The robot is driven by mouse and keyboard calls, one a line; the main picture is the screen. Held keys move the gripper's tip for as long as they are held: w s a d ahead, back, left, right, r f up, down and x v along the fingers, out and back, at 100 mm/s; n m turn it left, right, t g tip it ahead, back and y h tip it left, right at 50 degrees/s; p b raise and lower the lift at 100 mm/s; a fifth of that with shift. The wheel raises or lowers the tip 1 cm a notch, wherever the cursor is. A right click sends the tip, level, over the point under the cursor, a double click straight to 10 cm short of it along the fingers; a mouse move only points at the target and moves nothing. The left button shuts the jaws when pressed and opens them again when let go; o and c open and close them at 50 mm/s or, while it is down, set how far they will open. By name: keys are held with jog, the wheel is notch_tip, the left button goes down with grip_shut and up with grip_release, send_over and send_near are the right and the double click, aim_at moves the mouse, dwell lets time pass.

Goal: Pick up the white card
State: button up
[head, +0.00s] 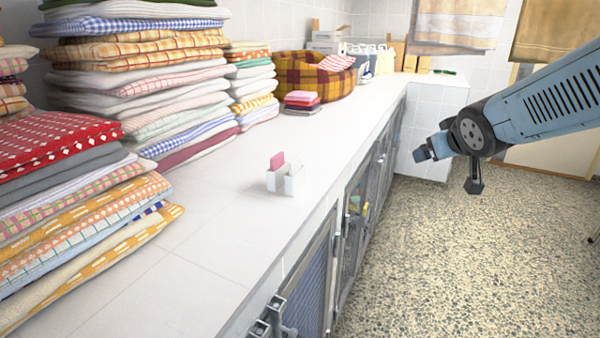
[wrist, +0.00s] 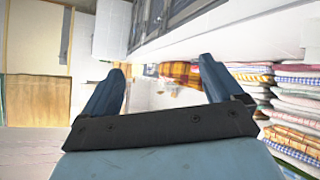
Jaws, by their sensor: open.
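A small white stand (head: 286,186) sits on the white counter, near its front edge. A pink card (head: 277,160) stands up from its left part. A white upright piece (head: 295,170) at its right may be the white card; white on white, I cannot tell it clearly from the stand. My gripper (head: 447,165) is open and empty. It hangs above the speckled floor, to the right of the counter and well apart from the stand. In the wrist view its two blue fingers (wrist: 162,65) are spread, with nothing between them. I cannot make out the stand in the wrist view.
Tall stacks of folded towels (head: 140,75) line the back of the counter (head: 200,265). A plaid basket (head: 312,78) and a small folded pile (head: 301,102) stand farther along. Kennel doors (head: 357,205) are below the counter's front edge. The counter around the stand is clear.

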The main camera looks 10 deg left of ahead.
jog(key=w+a+f+n+t+y, duration=0.1)
jog(key=w+a+f+n+y, duration=0.15)
jog(key=w+a, duration=0.2)
jog(key=n+g+y, duration=0.6)
jog(key=n+y, duration=0.2)
jog(key=y, duration=0.7)
send_near(297, 165)
jog(key=x, duration=0.5)
jog(key=shift+a+r, duration=0.2)
jog(key=shift+r, duration=0.1)
jog(key=shift+w+f+x, duration=0.1)
jog(key=shift+f+x, duration=0.1)
jog(key=shift+x, duration=1.15)
jog(key=shift+w+f+x, duration=0.15)
jog(key=shift+x, duration=1.2)
jog(key=shift+d, duration=0.15)
jog(key=shift+c, duration=0.3)
jog(key=c, duration=1)
